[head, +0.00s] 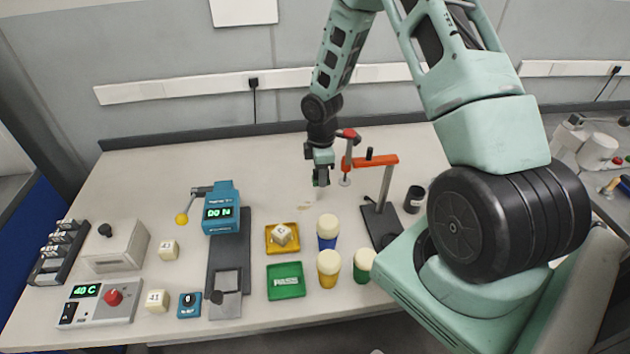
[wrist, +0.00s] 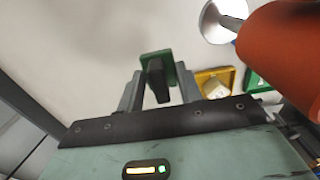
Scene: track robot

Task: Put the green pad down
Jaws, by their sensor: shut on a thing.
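My gripper (head: 321,180) hangs over the back middle of the table in the head view. In the wrist view its two grey fingers (wrist: 158,88) are shut on the black handle of the green pad (wrist: 146,58). The pad is a small square green plate, seen beyond the fingertips with pale table behind it. It looks held above the table, but the height is hard to tell. In the head view I cannot make the pad out at the gripper.
A yellow tray (head: 270,249) holding a cube and a green tray (head: 286,294) lie nearer. Several cream-topped jars (head: 328,281) stand to their right. The back left table is clear.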

